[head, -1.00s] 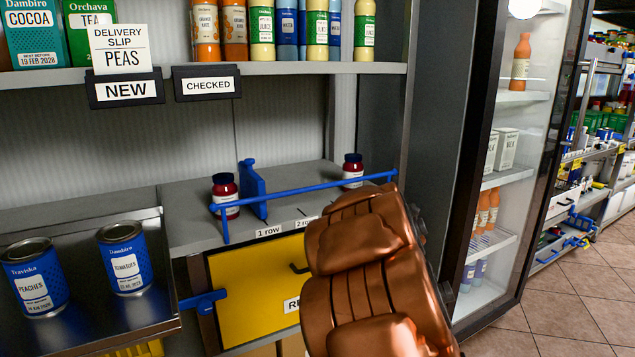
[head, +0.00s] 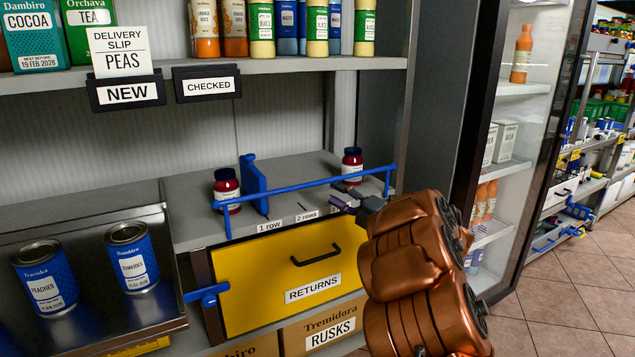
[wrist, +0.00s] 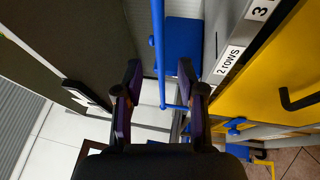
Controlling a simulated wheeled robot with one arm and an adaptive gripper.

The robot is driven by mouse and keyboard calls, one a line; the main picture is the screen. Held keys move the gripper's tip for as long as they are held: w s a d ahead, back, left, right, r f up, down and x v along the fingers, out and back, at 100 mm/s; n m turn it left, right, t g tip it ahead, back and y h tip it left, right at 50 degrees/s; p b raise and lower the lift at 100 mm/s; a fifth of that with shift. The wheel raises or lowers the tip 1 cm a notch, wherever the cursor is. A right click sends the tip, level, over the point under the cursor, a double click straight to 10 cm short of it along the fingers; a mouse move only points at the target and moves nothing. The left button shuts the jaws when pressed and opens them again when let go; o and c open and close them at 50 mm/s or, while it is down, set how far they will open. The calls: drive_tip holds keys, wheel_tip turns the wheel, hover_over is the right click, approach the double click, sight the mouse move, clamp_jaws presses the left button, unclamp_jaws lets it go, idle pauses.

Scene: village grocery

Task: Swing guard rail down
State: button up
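The blue guard rail (head: 300,186) runs across the front of the grey shelf, above its edge, with a short upright at each end. In the wrist view, the rail (wrist: 157,40) passes lengthwise between my fingers. My gripper (head: 345,194) is at the right part of the rail, near its right end. In the wrist view, my gripper (wrist: 160,68) is open, with a clear gap on both sides of the rail. Whether a finger touches the rail cannot be told.
Two dark red jars (head: 226,190) (head: 352,166) stand behind the rail, with a blue divider (head: 254,184) between them. A yellow RETURNS drawer (head: 285,275) is below. A tray (head: 130,318) with two blue cans is at left. A glass-doored fridge (head: 515,150) stands at right.

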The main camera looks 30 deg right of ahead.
sight(319, 184)
drive_tip(key=x, duration=0.7)
drive_tip(key=shift+w+a+r+b, duration=0.1)
drive_tip(key=shift+w+b, duration=0.1)
drive_tip(key=shift+b, duration=0.1)
clamp_jaws()
idle(0.4)
